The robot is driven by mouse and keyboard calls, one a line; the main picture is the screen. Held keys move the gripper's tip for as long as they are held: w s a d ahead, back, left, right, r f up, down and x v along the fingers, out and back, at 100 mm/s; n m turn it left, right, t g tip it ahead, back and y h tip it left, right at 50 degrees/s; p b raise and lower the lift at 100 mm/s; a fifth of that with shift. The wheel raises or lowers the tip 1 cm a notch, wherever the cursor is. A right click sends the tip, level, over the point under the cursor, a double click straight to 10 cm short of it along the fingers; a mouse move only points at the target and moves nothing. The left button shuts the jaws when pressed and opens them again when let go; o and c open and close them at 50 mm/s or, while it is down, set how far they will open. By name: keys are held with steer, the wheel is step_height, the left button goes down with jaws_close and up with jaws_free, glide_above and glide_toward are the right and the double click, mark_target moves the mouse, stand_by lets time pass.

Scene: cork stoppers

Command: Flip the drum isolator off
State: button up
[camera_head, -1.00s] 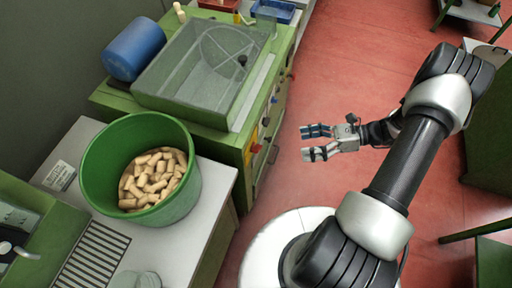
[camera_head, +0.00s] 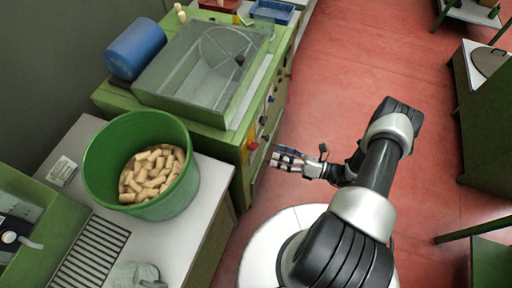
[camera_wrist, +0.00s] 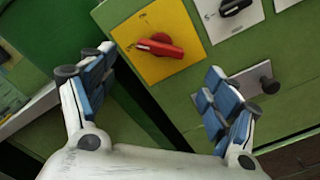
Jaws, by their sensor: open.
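A red rotary switch (camera_wrist: 160,47) on a yellow plate (camera_wrist: 150,68) is on the green machine's front panel, its handle lying roughly level in the wrist view. It also shows in the head view as a small red knob (camera_head: 252,145). I cannot read its label, so I cannot tell its setting. My gripper (camera_wrist: 155,80) is open and empty, facing the panel, with the red switch between and just beyond its two fingers. In the head view my gripper (camera_head: 274,158) is close to the panel, just below and right of the red knob; I cannot tell whether it touches.
A green tub (camera_head: 100,165) of corks stands on the left bench. A clear cover (camera_head: 190,75) tops the machine. Red floor (camera_head: 400,60) is free on the right.

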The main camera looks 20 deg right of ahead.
mark_target(256, 148)
steer(key=x, duration=0.9)
steer(key=shift+c, duration=0.4)
steer(key=c, duration=1)
